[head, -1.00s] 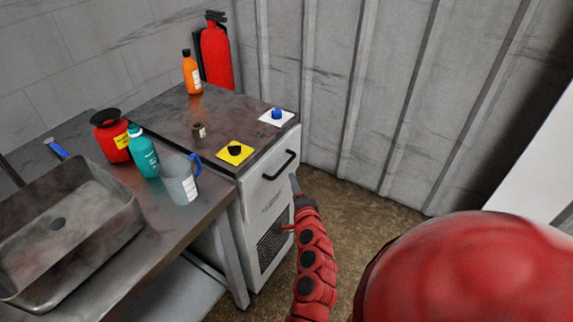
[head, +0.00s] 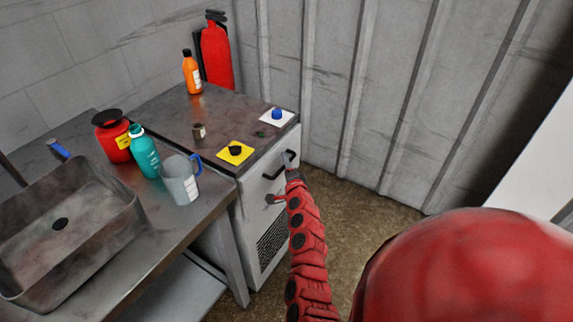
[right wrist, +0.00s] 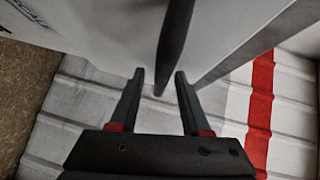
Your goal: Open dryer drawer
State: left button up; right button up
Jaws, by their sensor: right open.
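The dryer (head: 250,215) is a white cabinet with a dark top. Its drawer front carries a black bar handle (head: 270,176), and the drawer looks shut. My right gripper (head: 286,160) is at the handle's right part, partly covering it. In the right wrist view the open fingers (right wrist: 159,74) point toward the white front, and the black handle (right wrist: 174,40) runs down between the fingertips with a gap on each side. Whether a finger touches it, I cannot tell. My left gripper is not in view.
On the dryer top stand an orange bottle (head: 192,75), a yellow pad (head: 235,153) and a white pad (head: 276,117) with buttons. A sink (head: 70,225), teal bottle (head: 143,152) and jug (head: 181,182) are to the left. Bare floor (head: 345,200) lies before the corrugated wall.

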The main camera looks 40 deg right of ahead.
grip_shut()
dwell(1.4)
